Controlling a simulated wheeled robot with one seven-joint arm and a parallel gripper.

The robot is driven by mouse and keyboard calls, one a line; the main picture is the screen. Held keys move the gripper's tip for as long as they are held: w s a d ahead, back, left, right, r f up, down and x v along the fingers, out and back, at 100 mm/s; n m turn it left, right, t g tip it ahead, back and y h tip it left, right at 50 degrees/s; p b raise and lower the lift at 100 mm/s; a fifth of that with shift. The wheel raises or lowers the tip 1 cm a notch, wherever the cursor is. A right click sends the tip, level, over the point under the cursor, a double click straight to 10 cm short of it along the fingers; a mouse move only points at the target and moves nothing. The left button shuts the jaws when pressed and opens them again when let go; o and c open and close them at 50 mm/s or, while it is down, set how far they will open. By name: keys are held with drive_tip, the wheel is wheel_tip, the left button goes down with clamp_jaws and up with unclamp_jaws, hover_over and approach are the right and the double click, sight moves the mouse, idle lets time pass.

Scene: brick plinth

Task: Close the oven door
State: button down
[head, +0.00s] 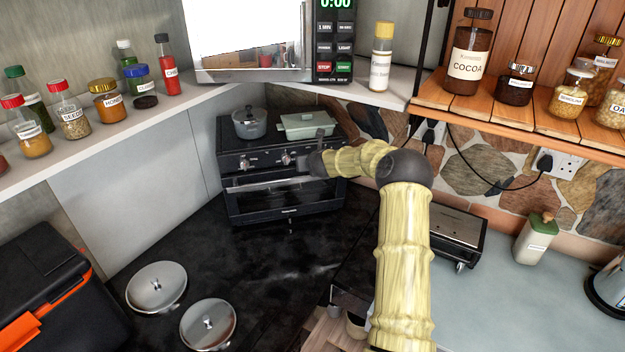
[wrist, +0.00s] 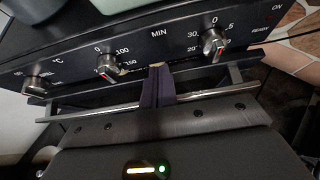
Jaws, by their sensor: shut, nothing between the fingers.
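The black toaster oven (head: 235,160) stands in the back corner of the dark counter. Its glass door (head: 270,203) looks upright against the front, shut or nearly shut; I cannot tell whether a small gap is left. The silver handle bar (wrist: 215,98) runs across below the knob panel in the wrist view. My gripper (wrist: 157,70) is shut and empty. Its dark fingers reach over the handle bar towards the panel, between two knobs. In the head view my gripper (head: 312,163) is at the right part of the oven front, partly hidden by my wrist.
A grey pot (head: 249,124) and a pale green dish (head: 308,125) sit on the oven. Two round metal lids (head: 156,287) lie on the counter at left. A black and silver appliance (head: 455,235) stands right of my arm. Shelves with jars hang above both sides.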

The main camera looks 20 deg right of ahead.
wheel_tip(320, 180, up, 6)
drive_tip(key=s+p, duration=0.2)
drive_tip(key=shift+a, duration=0.3)
drive_tip(key=shift+s, duration=0.1)
drive_tip(key=s+a+f+n+g+y+b, duration=0.2)
drive_tip(key=s+a+n, duration=0.6)
drive_tip(key=a+n, duration=0.15)
drive_tip(key=s+a+f+n+g+y+b, duration=0.1)
drive_tip(key=s+a+f+n+g+b, duration=0.15)
drive_tip(key=s+a+n, duration=0.6)
drive_tip(key=s+a+f+n+g+b, duration=0.1)
drive_tip(key=s+f+n+g+b, duration=0.1)
drive_tip(key=s+n, duration=0.8)
drive_tip(key=s+f+n+g+h+b, duration=0.1)
drive_tip(key=s+n, duration=0.8)
drive_tip(key=s, duration=0.9)
wheel_tip(320, 180, down, 3)
drive_tip(key=shift+a+f+n+g+b, duration=0.2)
drive_tip(key=shift+a+n+g+b, duration=0.2)
drive_tip(key=shift+g+b, duration=0.55)
